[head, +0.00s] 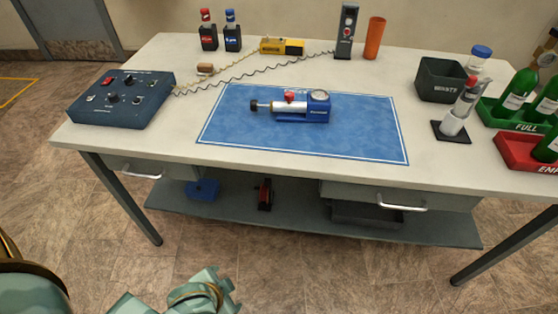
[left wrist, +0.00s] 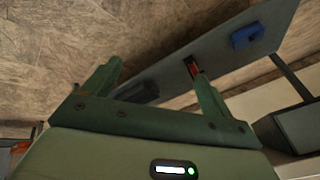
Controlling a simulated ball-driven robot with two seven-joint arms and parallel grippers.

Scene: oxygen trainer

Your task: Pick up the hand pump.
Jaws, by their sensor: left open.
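A blue device with a round gauge, a silver barrel and a black end knob, which looks like the hand pump (head: 302,108), lies on the blue mat (head: 365,140) in the middle of the table. Its knob end points left, and a small red part sits on top. My left gripper (left wrist: 154,68) is open and empty in the left wrist view, apart from the pump, with the floor and lower shelf beyond its fingers. The pump is not seen in that view. My teal arm parts show at the bottom of the head view, low in front of the table. My right gripper is not seen.
A control box (head: 122,99) stands at the left of the table. A red-topped cylinder on a black pad (head: 440,132), a waste bin (head: 436,80) and green bottles in a green tray (head: 500,122) and red tray (head: 515,158) stand right. The mat around the pump is clear.

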